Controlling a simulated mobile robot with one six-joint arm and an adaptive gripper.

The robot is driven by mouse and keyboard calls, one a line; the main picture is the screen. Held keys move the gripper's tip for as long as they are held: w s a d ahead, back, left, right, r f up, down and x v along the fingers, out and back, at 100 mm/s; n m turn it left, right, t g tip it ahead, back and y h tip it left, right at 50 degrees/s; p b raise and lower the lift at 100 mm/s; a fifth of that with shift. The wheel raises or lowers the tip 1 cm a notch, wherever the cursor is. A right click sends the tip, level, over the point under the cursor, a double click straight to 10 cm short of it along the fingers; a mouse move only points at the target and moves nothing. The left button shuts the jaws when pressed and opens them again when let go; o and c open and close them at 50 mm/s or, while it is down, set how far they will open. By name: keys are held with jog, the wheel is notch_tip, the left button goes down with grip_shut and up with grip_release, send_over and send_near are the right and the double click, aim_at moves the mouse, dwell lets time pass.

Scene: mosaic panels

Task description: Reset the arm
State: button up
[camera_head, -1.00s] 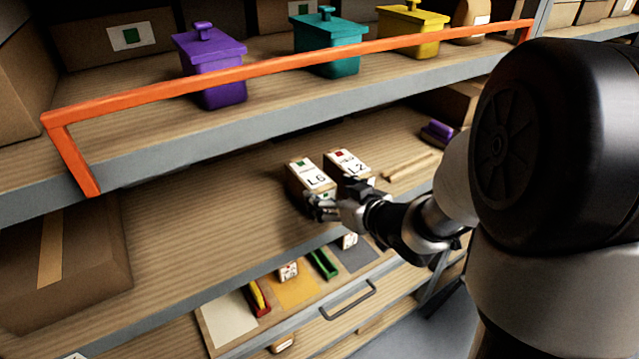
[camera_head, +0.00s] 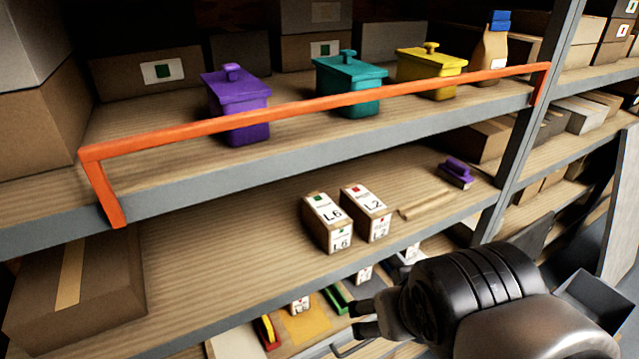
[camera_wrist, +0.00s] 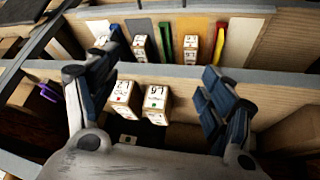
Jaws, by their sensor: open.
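My gripper is open and empty in the wrist view (camera_wrist: 155,100), its two fingers spread wide apart. In the head view my gripper (camera_head: 365,318) shows low in front of the middle shelf, partly hidden by my arm. Two small labelled boxes, the L6 box (camera_head: 327,222) and the L2 box (camera_head: 366,212), stand side by side on the middle shelf. The gripper is apart from both. In the wrist view the L6 box (camera_wrist: 156,104) and the L2 box (camera_wrist: 124,100) show between the fingers, farther off.
An orange rail (camera_head: 320,108) runs along the upper shelf before the purple (camera_head: 238,105), teal (camera_head: 350,85) and yellow (camera_head: 432,70) bins. A purple-handled tool (camera_head: 456,173) and wooden strips (camera_head: 428,203) lie right of the boxes.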

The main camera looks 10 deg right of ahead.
jog(key=shift+g+y, duration=0.6)
jog(key=s+a, duration=0.2)
jog(key=s, duration=0.2)
jog(key=shift+s+a, duration=0.3)
jog(key=shift+a, duration=0.1)
